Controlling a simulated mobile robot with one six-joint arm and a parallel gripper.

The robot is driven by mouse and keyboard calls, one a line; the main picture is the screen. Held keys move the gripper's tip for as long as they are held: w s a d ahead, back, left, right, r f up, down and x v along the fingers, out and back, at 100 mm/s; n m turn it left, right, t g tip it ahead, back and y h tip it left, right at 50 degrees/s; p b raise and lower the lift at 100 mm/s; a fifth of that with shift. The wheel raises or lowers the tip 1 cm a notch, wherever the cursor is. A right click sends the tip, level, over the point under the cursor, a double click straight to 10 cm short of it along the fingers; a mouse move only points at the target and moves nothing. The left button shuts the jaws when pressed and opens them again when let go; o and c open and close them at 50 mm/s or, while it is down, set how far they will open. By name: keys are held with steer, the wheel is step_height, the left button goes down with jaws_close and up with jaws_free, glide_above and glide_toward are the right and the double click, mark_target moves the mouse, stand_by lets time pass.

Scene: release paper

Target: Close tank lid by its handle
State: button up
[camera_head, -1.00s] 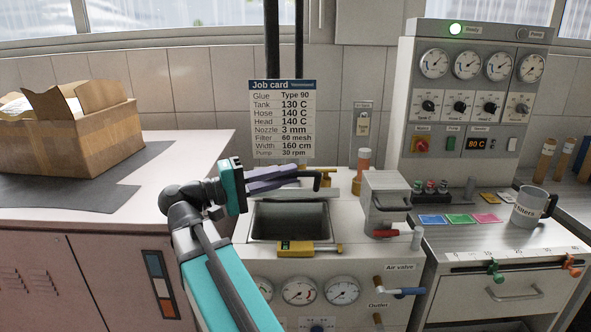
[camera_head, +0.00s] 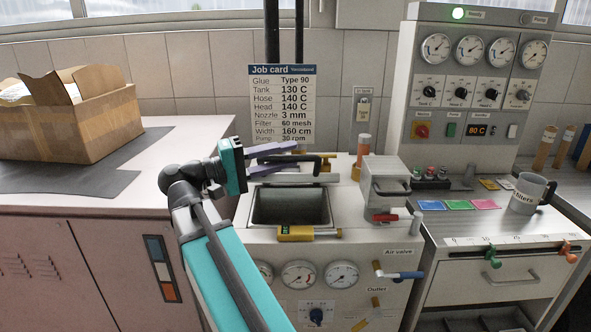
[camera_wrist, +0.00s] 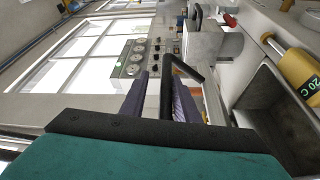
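The glue tank (camera_head: 290,207) is open in the head view, with a dark rectangular opening. Its grey lid (camera_head: 297,179) stands raised along the rear edge. The lid's black handle (camera_head: 318,159) sticks out near the top; it also shows in the wrist view (camera_wrist: 187,70). My gripper (camera_head: 298,155) is open at the handle, with its purple fingers apart. In the wrist view, part of the handle lies between or just beyond the fingers of my gripper (camera_wrist: 160,90). I cannot tell whether either finger touches it.
A yellow thermometer-like device (camera_head: 308,233) lies at the tank's front edge. A grey hopper box (camera_head: 385,183) with a red lever stands to the right, beside an orange-capped bottle (camera_head: 364,150). A cardboard box (camera_head: 75,120) sits on the left counter.

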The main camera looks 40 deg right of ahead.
step_height(320, 180, up, 3)
steer(key=shift+w+d+f, duration=0.1)
steer(key=shift+w+f, duration=0.05)
steer(key=shift+f, duration=0.05)
steer(key=s+a+r+b, duration=0.1)
steer(key=s+a+b, duration=0.7)
steer(key=s+b, duration=0.4)
steer(key=shift+s+a+r, duration=0.15)
steer(key=shift+s+a, duration=0.2)
steer(key=shift+s, duration=0.6)
stand_by(0.4)
